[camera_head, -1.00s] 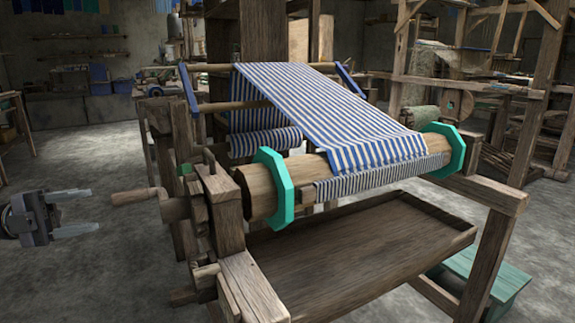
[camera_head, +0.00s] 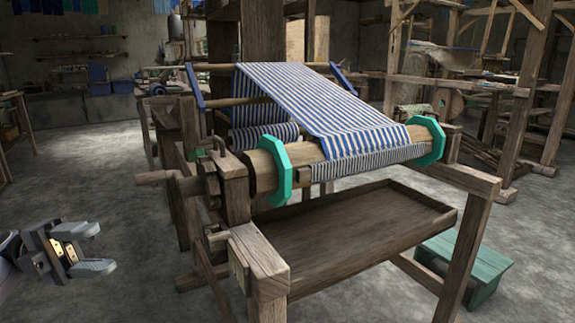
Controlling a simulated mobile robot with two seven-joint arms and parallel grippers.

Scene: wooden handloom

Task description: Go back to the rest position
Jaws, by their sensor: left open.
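My left gripper (camera_head: 92,249) is at the lower left of the head view. Its two pale fingers are apart with nothing between them, pointing right. It is clear of the wooden handloom (camera_head: 237,190), to the left of its front post and below the wooden crank handle (camera_head: 155,178). The loom carries blue-and-white striped cloth (camera_head: 310,100) that runs down to the front beam (camera_head: 262,172) between two green octagonal flanges (camera_head: 274,172). My right gripper is not in view.
A wooden tray (camera_head: 350,245) sits under the beam. A green stool (camera_head: 480,262) stands at the lower right. Shelves (camera_head: 75,70) line the back wall and another wooden frame stands at the right. The grey floor left of the loom is clear.

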